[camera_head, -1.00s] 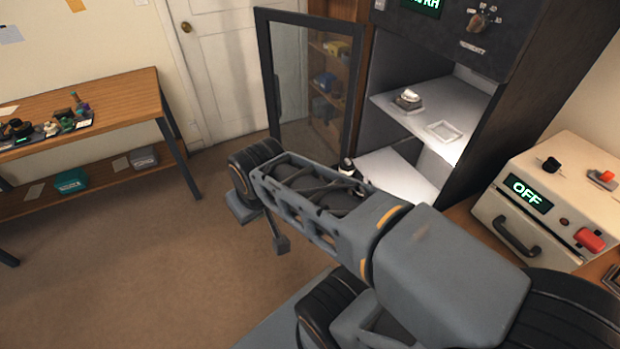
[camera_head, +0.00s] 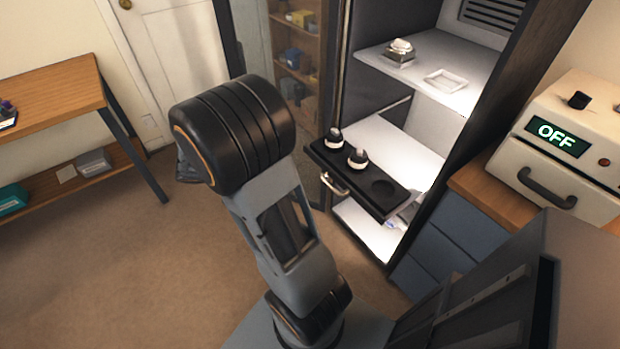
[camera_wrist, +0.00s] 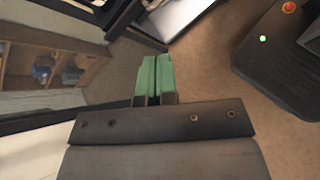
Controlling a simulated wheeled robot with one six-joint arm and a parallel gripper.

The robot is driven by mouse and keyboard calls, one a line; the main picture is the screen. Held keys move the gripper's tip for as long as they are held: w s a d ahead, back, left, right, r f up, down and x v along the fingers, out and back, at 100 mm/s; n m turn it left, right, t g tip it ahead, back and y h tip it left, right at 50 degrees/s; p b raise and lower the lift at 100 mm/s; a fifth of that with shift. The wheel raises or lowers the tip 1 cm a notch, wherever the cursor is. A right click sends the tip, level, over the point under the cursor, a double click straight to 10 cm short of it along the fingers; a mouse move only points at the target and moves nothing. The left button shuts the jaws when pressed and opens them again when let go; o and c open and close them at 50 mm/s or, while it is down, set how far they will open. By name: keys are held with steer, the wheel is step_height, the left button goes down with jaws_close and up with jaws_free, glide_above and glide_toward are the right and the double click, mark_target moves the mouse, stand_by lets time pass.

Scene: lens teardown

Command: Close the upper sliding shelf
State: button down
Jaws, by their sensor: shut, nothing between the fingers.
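A black sliding shelf (camera_head: 358,177) sticks out of the front of the tall dark cabinet in the head view. It carries two small white-and-black round parts, has an empty round recess at its right end, and has a metal handle (camera_head: 334,184) on its front edge. The cabinet's glass door (camera_head: 232,30) stands open to the left. My gripper (camera_wrist: 152,78) shows in the wrist view with its green fingers shut together and nothing between them. In the head view my arm rises left of the shelf and the fingers are hidden. I cannot tell their distance from the shelf.
A fixed white shelf (camera_head: 428,78) above holds a small device and a white tray. A lit compartment lies below the black shelf. A beige box reading OFF (camera_head: 560,140) stands on the counter at right. Open floor (camera_head: 130,260) lies left of my arm.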

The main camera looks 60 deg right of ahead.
steer(key=w+d+f+n+h+b, duration=0.2)
steer(key=d+f+n+h+b, duration=0.15)
steer(key=f, duration=0.35)
steer(key=w+d+f+n+h+b, duration=0.3)
steer(key=d+f+n+h, duration=0.15)
steer(key=f, duration=0.25)
steer(key=b, duration=0.2)
glide_toward(316, 159)
steer(key=shift+m+y, duration=0.3)
steer(key=x, duration=0.7)
steer(key=shift+d, duration=0.1)
steer(key=shift+d+r, duration=0.1)
steer(key=shift+d, duration=0.05)
steer(key=shift+d, duration=0.1)
